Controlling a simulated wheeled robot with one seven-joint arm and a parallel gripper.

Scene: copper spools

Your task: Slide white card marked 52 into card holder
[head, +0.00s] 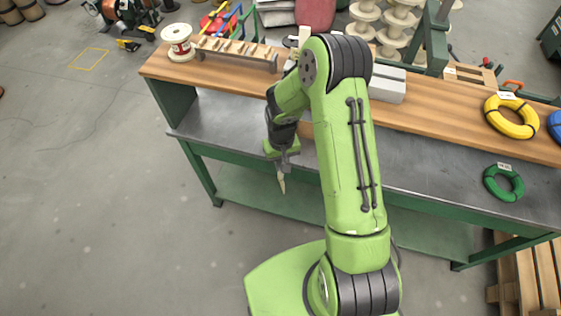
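My gripper (283,163) points down in front of the bench's near edge, small in the head view. A narrow cream piece (281,182) shows at its tip. I cannot tell whether this is a card seen edge-on, and no number is readable. Whether the fingers are open or shut is too small to tell. No card marked 52 can be made out. I cannot identify the card holder for certain. A slotted wooden rack (237,53) stands on the upper shelf, left of my arm. A light grey block (388,84) lies on that shelf, right of my arm.
The bench has a wooden upper shelf (440,103) and a grey metal top (235,115). A white spool (178,42) stands at the shelf's left end. Yellow (512,133) and green (503,183) coils lie at right. The floor at left is mostly clear.

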